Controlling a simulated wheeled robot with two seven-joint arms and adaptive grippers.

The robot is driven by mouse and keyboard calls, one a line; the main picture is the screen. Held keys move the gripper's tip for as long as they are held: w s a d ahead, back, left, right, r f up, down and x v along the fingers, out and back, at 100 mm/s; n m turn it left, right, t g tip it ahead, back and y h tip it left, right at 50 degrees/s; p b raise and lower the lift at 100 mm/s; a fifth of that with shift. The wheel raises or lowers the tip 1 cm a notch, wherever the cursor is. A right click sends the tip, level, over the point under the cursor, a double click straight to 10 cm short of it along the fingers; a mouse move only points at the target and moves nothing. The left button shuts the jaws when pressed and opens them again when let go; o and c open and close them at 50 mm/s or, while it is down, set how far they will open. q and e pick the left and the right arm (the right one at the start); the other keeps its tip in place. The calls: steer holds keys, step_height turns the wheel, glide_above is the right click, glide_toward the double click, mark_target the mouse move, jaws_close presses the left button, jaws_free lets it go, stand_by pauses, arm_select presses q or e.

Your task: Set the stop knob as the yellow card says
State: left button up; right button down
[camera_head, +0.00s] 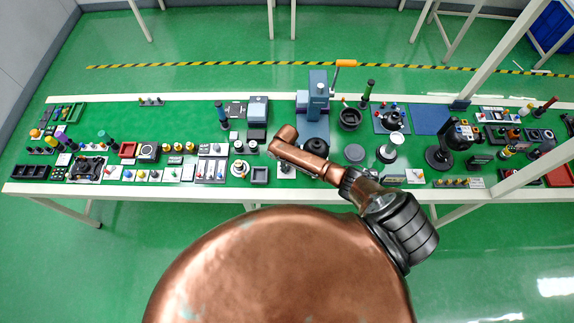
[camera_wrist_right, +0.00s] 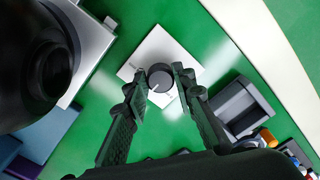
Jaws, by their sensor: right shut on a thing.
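A dark round knob (camera_wrist_right: 160,79) with a pale pointer line sits on a square white plate (camera_wrist_right: 150,52) in the right wrist view. The line points toward the lower part of the picture. My right gripper (camera_wrist_right: 161,75) has its two black fingers on either side of the knob and is shut on it. I cannot pick out the yellow card in either view. My left gripper is not in view.
A dark open tray (camera_head: 260,175) stands beside the plate. A large black rounded object (camera_wrist_right: 35,70) is close on the other side in the wrist view. A blue press with an orange handle (camera_head: 318,90) stands behind. Many small fixtures crowd the green table (camera_head: 190,115).

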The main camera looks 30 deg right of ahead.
stand_by(0.5)
steer(key=c, duration=1.6)
jaws_free()
steer(key=shift+r, duration=0.1)
step_height(320, 180, up, 12)
